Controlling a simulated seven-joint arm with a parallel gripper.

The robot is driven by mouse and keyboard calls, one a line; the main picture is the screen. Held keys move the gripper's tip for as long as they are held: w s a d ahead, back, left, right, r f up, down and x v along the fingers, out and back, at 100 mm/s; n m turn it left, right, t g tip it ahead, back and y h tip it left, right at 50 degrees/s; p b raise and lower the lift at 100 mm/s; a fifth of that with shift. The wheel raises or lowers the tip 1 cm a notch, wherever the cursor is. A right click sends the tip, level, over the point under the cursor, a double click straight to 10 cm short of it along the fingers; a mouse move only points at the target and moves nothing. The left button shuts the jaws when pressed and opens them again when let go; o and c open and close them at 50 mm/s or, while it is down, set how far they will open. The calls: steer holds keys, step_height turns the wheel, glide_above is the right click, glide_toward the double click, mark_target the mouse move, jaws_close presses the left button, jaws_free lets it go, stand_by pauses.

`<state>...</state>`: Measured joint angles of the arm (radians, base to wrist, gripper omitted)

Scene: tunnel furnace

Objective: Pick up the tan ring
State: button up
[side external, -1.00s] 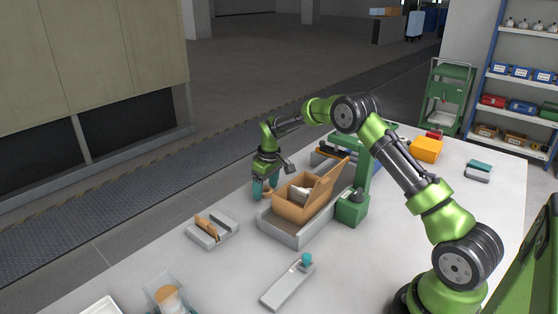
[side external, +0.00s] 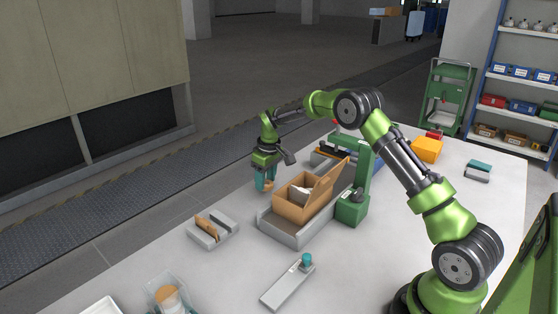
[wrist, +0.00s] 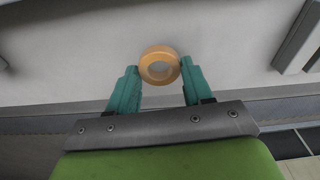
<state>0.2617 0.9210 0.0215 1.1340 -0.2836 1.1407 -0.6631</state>
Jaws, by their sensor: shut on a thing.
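The tan ring (wrist: 160,52) is held between the two teal fingertips of my gripper (wrist: 159,74) in the wrist view, with its open hole facing the camera. In the side external view my gripper (side external: 265,182) is at the far left part of the table, left of the open cardboard box, and the ring (side external: 269,186) shows small between its fingers. The ring appears a little above the white tabletop. My gripper is shut on it.
An open cardboard box (side external: 294,208) sits on a grey tray (side external: 280,231) beside a green stand (side external: 352,208). A grey slotted holder (side external: 207,238) with a brown piece stands nearer on the left. A grey plate (side external: 285,288) lies in front.

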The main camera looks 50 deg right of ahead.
steer(key=shift+r, duration=2.15)
